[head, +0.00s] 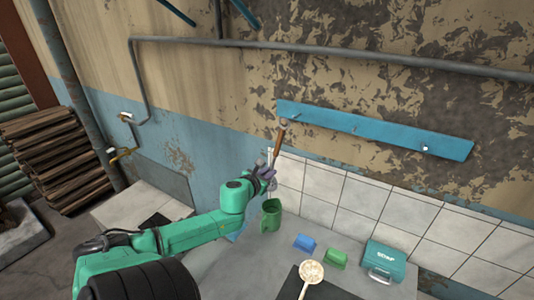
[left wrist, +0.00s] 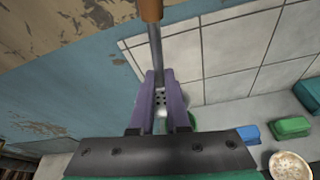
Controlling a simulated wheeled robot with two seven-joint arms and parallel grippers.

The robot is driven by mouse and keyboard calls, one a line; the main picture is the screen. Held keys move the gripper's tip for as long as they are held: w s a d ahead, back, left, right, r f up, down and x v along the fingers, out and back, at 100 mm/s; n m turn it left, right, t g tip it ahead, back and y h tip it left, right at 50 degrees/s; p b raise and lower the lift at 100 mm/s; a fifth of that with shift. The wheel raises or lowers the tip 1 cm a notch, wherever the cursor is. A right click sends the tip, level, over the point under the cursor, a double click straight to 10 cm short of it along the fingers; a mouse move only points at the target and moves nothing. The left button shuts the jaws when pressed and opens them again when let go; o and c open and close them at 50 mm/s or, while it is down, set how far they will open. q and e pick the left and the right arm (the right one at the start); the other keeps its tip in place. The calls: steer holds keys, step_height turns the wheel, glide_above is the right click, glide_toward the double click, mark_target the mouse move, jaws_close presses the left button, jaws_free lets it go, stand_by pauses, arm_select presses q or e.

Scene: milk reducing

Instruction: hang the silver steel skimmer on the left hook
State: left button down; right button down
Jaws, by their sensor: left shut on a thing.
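My left gripper (head: 266,173) is shut on the silver steel skimmer, which has a brown handle (head: 279,138) pointing up. In the left wrist view, the purple fingers (left wrist: 161,108) close around the skimmer's metal shaft (left wrist: 156,50), and a perforated part shows between them. The handle's top end is close to the left hook (head: 296,117) on the blue wall rail (head: 375,131), slightly below and left of it. I cannot tell whether they touch. Another hook (head: 425,148) is toward the rail's right end. My right gripper is not in view.
A green jug (head: 271,216) stands on the counter below the gripper. A blue block (head: 304,243), a green block (head: 334,258), a teal case (head: 384,261) and a pale round-headed utensil (head: 311,271) lie to the right. A pipe (head: 330,55) crosses the wall above.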

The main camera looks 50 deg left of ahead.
arm_select(q)
steer(key=shift+w+a+f, duration=0.1)
steer(key=shift+w+a, duration=0.05)
steer(key=shift+w, duration=0.25)
steer(key=shift+w+f+b, duration=0.15)
steer(key=shift+w+b, duration=0.15)
steer(key=shift+b, duration=0.25)
steer(key=r+b+x, duration=0.1)
steer(key=b+x, duration=0.5)
steer(key=x, duration=0.1)
steer(key=shift+w, duration=0.3)
steer(key=c, duration=0.8)
jaws_free()
steer(key=shift+s+f, duration=0.1)
steer(key=shift+s, duration=0.05)
